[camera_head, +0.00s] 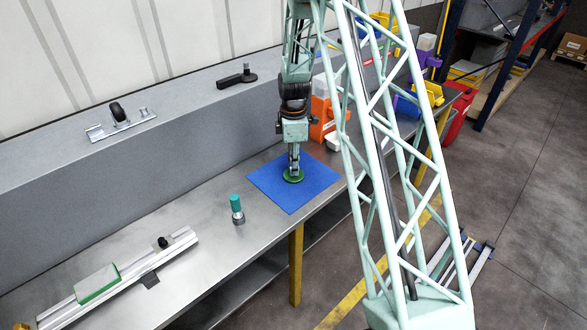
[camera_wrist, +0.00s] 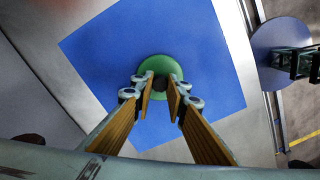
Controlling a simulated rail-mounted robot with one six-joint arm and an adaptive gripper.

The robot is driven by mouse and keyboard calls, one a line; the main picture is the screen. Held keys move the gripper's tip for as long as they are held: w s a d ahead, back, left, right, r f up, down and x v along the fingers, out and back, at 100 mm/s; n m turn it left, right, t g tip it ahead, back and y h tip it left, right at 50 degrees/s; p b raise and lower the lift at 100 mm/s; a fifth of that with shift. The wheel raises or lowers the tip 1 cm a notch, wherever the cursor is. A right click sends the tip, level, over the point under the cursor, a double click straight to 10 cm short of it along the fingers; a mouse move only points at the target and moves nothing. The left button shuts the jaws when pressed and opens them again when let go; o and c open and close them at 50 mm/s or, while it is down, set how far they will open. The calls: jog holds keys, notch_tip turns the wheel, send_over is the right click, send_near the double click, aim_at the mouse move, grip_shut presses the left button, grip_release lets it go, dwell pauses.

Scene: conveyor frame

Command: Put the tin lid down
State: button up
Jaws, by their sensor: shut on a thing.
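The tin lid (camera_head: 293,176) is a round green disc with a dark knob at its middle; it also shows in the wrist view (camera_wrist: 160,125). My gripper (camera_head: 293,168) points straight down over the blue mat (camera_head: 314,192), shut on the lid's knob between its two fingers. In the wrist view, the fingertips (camera_wrist: 161,84) stand on either side of the dark knob. The lid is above the middle of the mat, level and very close to it. I cannot tell whether it touches the mat.
A teal-topped cylinder (camera_head: 236,207) stands left of the mat on the metal bench. An aluminium rail (camera_head: 150,262) with a green-edged block lies further left. Orange and white containers (camera_head: 322,118) stand behind the mat. The bench between mat and cylinder is clear.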

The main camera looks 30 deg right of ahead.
jog(key=shift+f, duration=0.2)
jog(key=shift+f, duration=0.2)
jog(key=o, duration=0.7)
jog(key=shift+o, duration=0.2)
jog(key=shift+r, duration=0.25)
notch_tip(320, 180, up, 12)
dwell(0.5)
dwell(0.6)
